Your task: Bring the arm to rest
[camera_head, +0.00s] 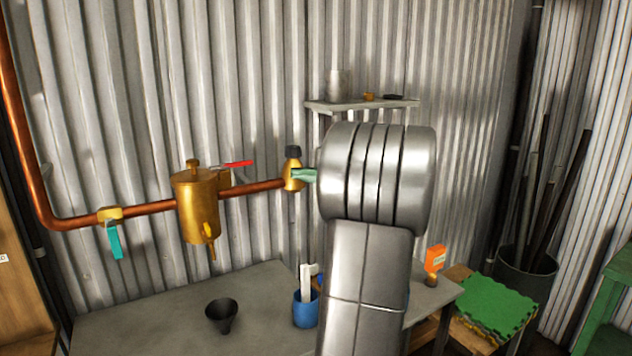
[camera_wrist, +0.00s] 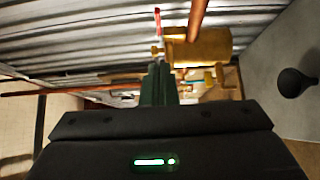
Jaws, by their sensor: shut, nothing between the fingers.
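My gripper shows in the wrist view (camera_wrist: 158,84), with its two dark green fingers together and nothing visible between them. In the head view my silver arm stands right of centre and hides most of the gripper. A pale green tip (camera_head: 304,175) sticks out left of the arm, in front of or against the brass fitting with a black cap (camera_head: 293,170); I cannot tell if they touch. The brass strainer-like pot (camera_head: 198,207) with a red lever (camera_head: 238,163) is on the copper pipe (camera_head: 150,208). In the wrist view the pot (camera_wrist: 205,47) appears beyond the fingers.
A teal-handled valve (camera_head: 113,232) is on the pipe at left. The grey bench (camera_head: 150,325) holds a black funnel (camera_head: 221,316) and a blue cup (camera_head: 305,310). A wall shelf (camera_head: 350,106) is behind the arm. A green mat (camera_head: 495,305) and a bin (camera_head: 527,275) stand right.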

